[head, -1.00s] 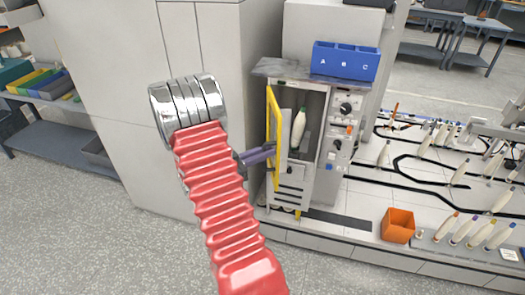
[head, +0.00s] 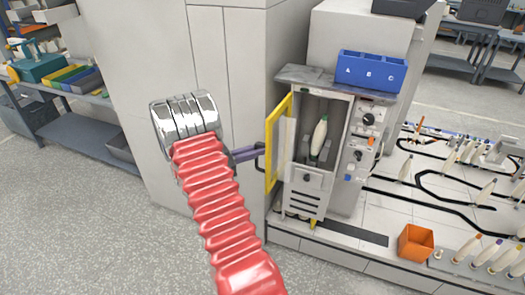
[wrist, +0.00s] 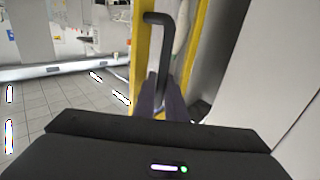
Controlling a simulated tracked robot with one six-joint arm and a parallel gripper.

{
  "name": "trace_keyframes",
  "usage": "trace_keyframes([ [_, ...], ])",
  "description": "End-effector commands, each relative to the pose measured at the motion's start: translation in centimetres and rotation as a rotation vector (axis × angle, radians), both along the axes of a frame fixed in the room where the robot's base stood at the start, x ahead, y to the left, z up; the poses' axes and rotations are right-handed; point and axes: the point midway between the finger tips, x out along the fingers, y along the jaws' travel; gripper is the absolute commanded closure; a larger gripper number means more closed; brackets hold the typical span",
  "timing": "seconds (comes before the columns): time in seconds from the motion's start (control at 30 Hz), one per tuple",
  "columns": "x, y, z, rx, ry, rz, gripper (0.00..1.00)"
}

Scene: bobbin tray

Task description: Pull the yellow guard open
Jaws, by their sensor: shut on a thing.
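The yellow guard (head: 273,150) is a framed door on the left side of the machine cabinet. It stands swung out to the left, and the bay behind it is exposed. My gripper (head: 256,151) is shut on the guard's dark handle, partly hidden behind my red arm sleeve in the head view. In the wrist view the fingers (wrist: 164,100) close around the lower part of the dark bent handle (wrist: 163,50), beside the yellow frame (wrist: 140,60). A cream bobbin with a green tip (head: 319,137) stands tilted inside the bay.
A blue bin marked A, B, C (head: 370,70) sits on top of the machine. An orange box (head: 415,243) and several bobbins (head: 483,250) are at the right. A tall grey cabinet (head: 235,80) stands close to the left. The floor in front is clear.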

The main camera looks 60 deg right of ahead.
Motion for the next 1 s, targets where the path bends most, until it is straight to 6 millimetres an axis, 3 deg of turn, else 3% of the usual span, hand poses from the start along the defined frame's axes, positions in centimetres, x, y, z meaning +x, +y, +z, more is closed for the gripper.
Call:
trace_keyframes([
  [0.37,0.15,0.15,0.13,-0.002,0.002,-0.001,1.00],
  [0.4,0.15,0.16,0.13,-0.002,0.002,-0.001,0.88],
  [0.63,0.06,0.08,0.04,-0.001,0.002,-0.002,0.72],
  [1.0,0.21,0.29,-0.02,0.000,0.001,-0.002,0.70],
])
